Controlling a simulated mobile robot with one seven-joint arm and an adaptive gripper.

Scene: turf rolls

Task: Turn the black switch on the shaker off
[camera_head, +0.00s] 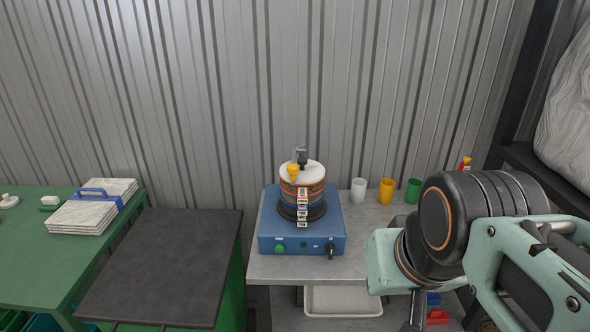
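The shaker (265,228) is a blue box with a stack of round sieves on it, standing on a grey table left of my arm. The black switch (331,250) is a small dark knob on the right of its front face. Its exact setting is too small to read. A green button (280,248) is on the left of the same face. My arm fills the lower right of the view. A dark part, perhaps of my gripper (417,312), shows below it, apart from the shaker; its fingers cannot be made out.
White (358,190), yellow (386,191) and green (414,191) cups stand right of the shaker on the grey table (285,266). A white tray (343,300) is below. A dark board (165,265) and a green table (30,255) with white stacks lie left. A corrugated wall is behind.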

